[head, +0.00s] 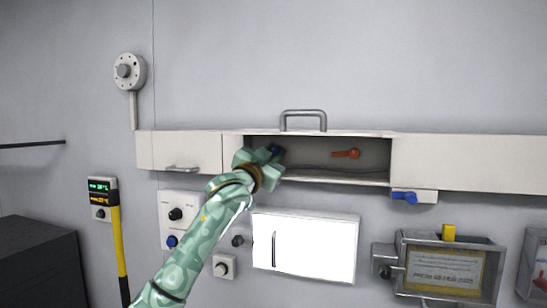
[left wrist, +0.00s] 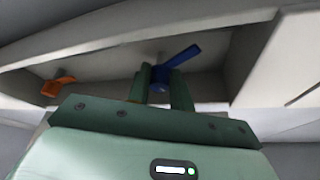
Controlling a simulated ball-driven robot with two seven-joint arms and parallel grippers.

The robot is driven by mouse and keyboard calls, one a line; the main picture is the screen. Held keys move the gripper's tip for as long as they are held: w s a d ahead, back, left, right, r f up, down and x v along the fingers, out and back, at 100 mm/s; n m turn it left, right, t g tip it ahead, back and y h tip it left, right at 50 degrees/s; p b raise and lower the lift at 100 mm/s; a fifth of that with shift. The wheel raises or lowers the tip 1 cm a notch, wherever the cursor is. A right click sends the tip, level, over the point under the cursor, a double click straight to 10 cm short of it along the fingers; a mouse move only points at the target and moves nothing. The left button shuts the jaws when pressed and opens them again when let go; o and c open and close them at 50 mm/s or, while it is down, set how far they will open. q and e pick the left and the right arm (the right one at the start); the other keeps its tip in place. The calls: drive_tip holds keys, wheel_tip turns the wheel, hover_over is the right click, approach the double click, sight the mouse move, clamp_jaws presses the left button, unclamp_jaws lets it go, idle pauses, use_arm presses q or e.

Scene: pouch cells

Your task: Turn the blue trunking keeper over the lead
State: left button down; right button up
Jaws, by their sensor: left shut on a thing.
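The blue trunking keeper (left wrist: 180,58) is inside the open section of the white trunking (head: 460,163). In the head view only a small dark blue part of it (head: 277,150) shows past my gripper. My left gripper (head: 272,158) reaches into the left end of the opening. In the left wrist view its two fingers (left wrist: 163,85) are shut on the keeper's hub, and the keeper's arm sticks out up and to the right. The lead (head: 350,173) looks like a thin dark line along the bottom of the opening, partly hidden by my gripper. My right gripper is out of view.
An orange keeper (head: 346,153) sits farther right in the opening and also shows in the left wrist view (left wrist: 58,87). A grey handle (head: 303,114) stands above. A blue lever (head: 404,196) on a small box and a white cabinet (head: 320,247) are below.

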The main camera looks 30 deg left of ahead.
use_arm(q)
drive_tip(key=n, duration=0.1)
drive_tip(key=n+y, duration=0.2)
drive_tip(key=n, duration=0.1)
drive_tip(key=shift+w+d+f+b, duration=0.1)
drive_tip(key=shift+d+f+b, duration=0.05)
drive_tip(key=shift+f+b, duration=0.15)
drive_tip(key=n+y, duration=0.2)
drive_tip(key=n, duration=0.2)
drive_tip(key=shift+r, duration=0.1)
drive_tip(key=n+g+y, duration=0.1)
drive_tip(key=n, duration=0.3)
drive_tip(key=n+g+y+p, duration=0.1)
drive_tip(key=n+y, duration=0.1)
drive_tip(key=n, duration=0.2)
drive_tip(key=shift+d+y+p, duration=0.2)
drive_tip(key=shift+y+p, duration=0.1)
drive_tip(key=c, duration=2.2)
unclamp_jaws()
drive_tip(key=shift+n+g+y, duration=0.4)
drive_tip(key=shift+n+g, duration=0.05)
drive_tip(key=shift+n, duration=0.75)
drive_tip(key=shift+n+g+y, duration=0.4)
drive_tip(key=shift+n+g, duration=0.05)
drive_tip(key=shift+n, duration=0.75)
drive_tip(key=c, duration=2.2)
unclamp_jaws()
drive_tip(key=c, duration=2.2)
unclamp_jaws()
